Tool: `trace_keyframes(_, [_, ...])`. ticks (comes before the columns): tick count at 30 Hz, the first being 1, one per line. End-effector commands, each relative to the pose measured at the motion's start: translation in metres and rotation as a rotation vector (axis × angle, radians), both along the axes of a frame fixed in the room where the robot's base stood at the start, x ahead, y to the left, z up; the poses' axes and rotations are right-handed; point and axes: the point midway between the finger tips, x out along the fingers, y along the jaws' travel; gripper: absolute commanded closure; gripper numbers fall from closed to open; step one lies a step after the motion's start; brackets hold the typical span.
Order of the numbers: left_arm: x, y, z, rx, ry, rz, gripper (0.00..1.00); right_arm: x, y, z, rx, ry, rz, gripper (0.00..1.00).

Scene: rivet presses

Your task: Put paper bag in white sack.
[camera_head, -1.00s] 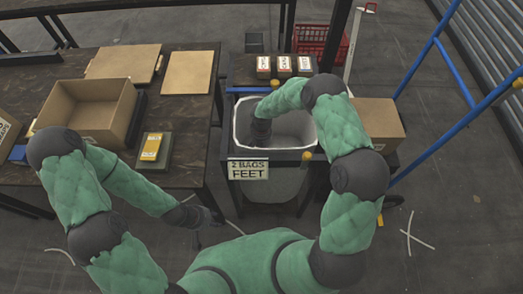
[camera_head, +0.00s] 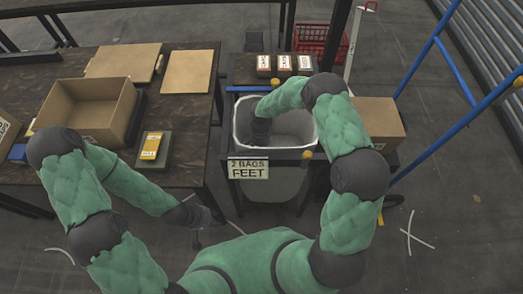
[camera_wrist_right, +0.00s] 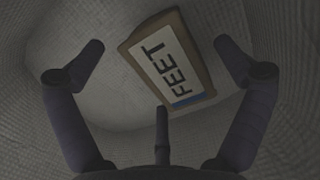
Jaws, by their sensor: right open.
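The white sack (camera_head: 237,122) lines an open bin in a dark frame with a "2 BAGS FEET" sign (camera_head: 248,169). My right arm reaches down into it, and the hand is mostly hidden there in the head view. In the right wrist view a brown paper bag (camera_wrist_right: 165,62) with a "FEET" label lies tilted inside the sack (camera_wrist_right: 60,35). My right gripper (camera_wrist_right: 160,58) is open, its fingers spread around and in front of the bag. Whether a finger touches the bag is unclear. My left gripper (camera_head: 206,217) hangs in front of the table; its fingers are unclear.
Several small boxes (camera_head: 284,65) stand in a row behind the sack. A cardboard box (camera_head: 376,120) is right of the bin. The left table holds an open carton (camera_head: 86,108), flat cardboard and a yellow-labelled packet (camera_head: 151,146). A blue rail (camera_head: 452,70) stands at right.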

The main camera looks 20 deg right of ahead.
Motion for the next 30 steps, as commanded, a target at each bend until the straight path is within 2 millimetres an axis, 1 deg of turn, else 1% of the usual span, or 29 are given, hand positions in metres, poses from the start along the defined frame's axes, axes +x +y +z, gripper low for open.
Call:
trace_keyframes(5, [0.0,0.0,0.0,0.0,0.0,0.0,0.6,0.005,-0.001,0.027,-0.001,-0.006,0.0,0.0])
trace_keyframes(12, [0.0,0.0,0.0,0.0,0.0,0.0,0.6,0.011,-0.003,0.074,0.0,-0.006,-0.001,0.0])
trace_keyframes(15, [0.0,0.0,0.0,0.0,0.0,0.0,0.6,0.012,-0.003,0.091,0.0,-0.005,0.001,0.0])
trace_keyframes(18, [0.0,0.0,0.0,0.0,0.0,0.0,0.6,0.013,-0.004,0.103,0.0,-0.003,0.0,0.0])
trace_keyframes(21, [0.0,0.0,0.0,0.0,0.0,0.0,0.6,0.014,-0.004,0.111,0.0,-0.003,0.0,0.0])
trace_keyframes(24, [0.0,0.0,0.0,0.0,0.0,0.0,0.6,0.014,-0.004,0.115,0.0,-0.002,0.0,0.0])
trace_keyframes(30, [0.0,0.0,0.0,0.0,0.0,0.0,0.6,0.014,-0.004,0.115,0.0,-0.001,0.0,0.0])
